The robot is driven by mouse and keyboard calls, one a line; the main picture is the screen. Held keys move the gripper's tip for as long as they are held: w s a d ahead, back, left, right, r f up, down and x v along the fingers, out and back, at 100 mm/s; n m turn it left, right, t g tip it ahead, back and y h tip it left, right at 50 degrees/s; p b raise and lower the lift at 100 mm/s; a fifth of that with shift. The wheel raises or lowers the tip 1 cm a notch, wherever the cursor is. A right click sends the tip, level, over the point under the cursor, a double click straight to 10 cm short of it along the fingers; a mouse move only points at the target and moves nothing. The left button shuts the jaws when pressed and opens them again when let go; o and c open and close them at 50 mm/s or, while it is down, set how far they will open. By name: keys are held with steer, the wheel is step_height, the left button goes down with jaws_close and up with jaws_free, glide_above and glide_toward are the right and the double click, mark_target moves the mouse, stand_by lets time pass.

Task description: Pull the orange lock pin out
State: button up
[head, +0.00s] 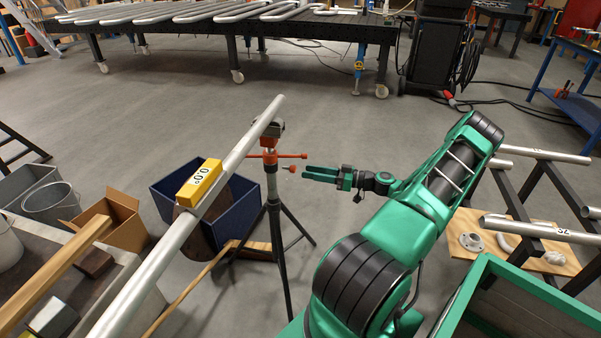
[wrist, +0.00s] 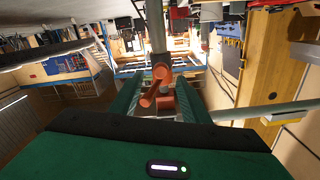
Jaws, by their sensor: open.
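A black tripod pipe stand (head: 273,200) holds up a long silver pipe (head: 240,150). Near its top, an orange handle bar sticks out to the right. Just below this bar, the small orange lock pin (head: 291,169) points toward my gripper (head: 305,173). My gripper is open, its green fingers level and close to the pin's right end. In the wrist view, an orange knob (wrist: 148,98), apparently the pin's end, lies between the open fingers (wrist: 160,92). The fingers appear apart from it; exact depth is hard to tell. The rest of the pin is hidden in the stand.
A yellow level (head: 200,183) marked 0.0 sits on the pipe. A dark blue bin (head: 228,220) stands behind the stand's legs. A green-edged crate (head: 475,285) and a pipe rack (head: 535,229) are at the right. Open floor lies beyond my gripper.

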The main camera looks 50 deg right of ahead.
steer(key=v, duration=0.6)
stand_by(0.5)
steer(key=a+r+g+h, duration=0.1)
steer(key=a+r+g, duration=0.1)
steer(key=a+g, duration=0.5)
steer(key=a+r+g, duration=0.3)
steer(key=a+g, duration=0.2)
steer(key=a, duration=0.4)
steer(key=s+a+r+m+g+h, duration=0.2)
steer(key=s+a+r+m+h, duration=0.2)
steer(key=s+a+r, duration=0.2)
steer(key=s+a+r+m+g+h, duration=0.1)
steer(key=s+a+r+m+h, duration=0.2)
steer(key=s+r, duration=0.8)
steer(key=s+a+m, duration=0.2)
steer(key=s+a, duration=0.1)
steer(key=s, duration=0.1)
steer(key=shift+s+g+h, duration=0.2)
steer(key=shift+g+h, duration=0.2)
steer(key=shift+r, duration=0.1)
